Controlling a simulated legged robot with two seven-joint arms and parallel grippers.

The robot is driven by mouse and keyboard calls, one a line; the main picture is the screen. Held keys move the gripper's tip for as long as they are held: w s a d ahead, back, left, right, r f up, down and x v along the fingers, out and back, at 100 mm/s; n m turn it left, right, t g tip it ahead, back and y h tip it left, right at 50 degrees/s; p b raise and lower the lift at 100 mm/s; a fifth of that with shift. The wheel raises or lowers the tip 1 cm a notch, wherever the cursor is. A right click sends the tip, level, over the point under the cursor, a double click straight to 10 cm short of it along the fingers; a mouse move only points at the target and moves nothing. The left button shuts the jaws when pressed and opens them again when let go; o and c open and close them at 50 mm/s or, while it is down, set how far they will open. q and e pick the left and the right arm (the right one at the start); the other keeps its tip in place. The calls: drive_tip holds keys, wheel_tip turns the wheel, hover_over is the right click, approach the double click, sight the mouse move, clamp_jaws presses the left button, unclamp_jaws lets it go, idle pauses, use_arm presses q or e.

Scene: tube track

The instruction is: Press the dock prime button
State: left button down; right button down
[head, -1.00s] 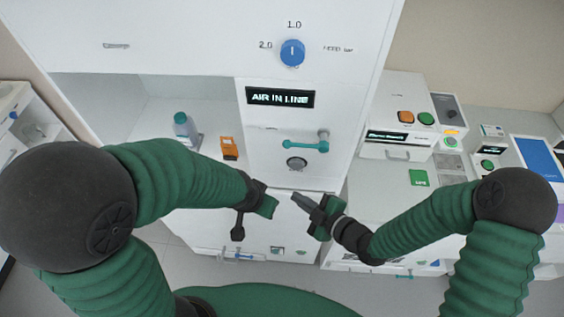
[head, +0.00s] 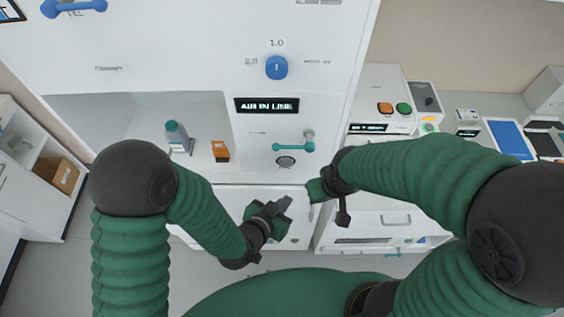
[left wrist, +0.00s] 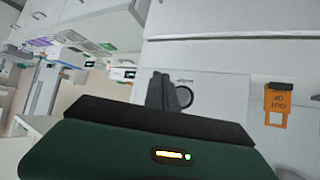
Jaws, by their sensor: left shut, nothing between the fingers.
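The prime button (head: 285,161) is a dark round button in a light ring on the white dock panel, below a teal lever (head: 293,146). In the left wrist view the button (left wrist: 185,96) is partly covered by my gripper fingers, with small lettering beside it. My left gripper (head: 284,204) is shut and empty, in front of the cabinet and below the button in the head view. Whether it touches anything is not clear. My right gripper (head: 312,190) is right of it, close to the cabinet front; its fingers are too hidden to judge.
A display (head: 267,105) reads "AIR IN LINE", below a blue knob (head: 277,67). A teal-capped bottle (head: 177,136) and an orange tag (head: 220,151) are in the recess to the left. A device with orange and green buttons (head: 403,108) stands right.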

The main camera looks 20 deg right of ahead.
sight(286, 163)
use_arm(q)
drive_tip(key=w+d, duration=0.2)
drive_tip(key=w, duration=0.6)
drive_tip(key=shift+w+d+p, duration=0.15)
drive_tip(key=shift+p, duration=0.15)
idle(0.3)
idle(0.4)
idle(1.0)
drive_tip(key=shift+w+r, duration=0.15)
drive_tip(key=shift+w, duration=0.15)
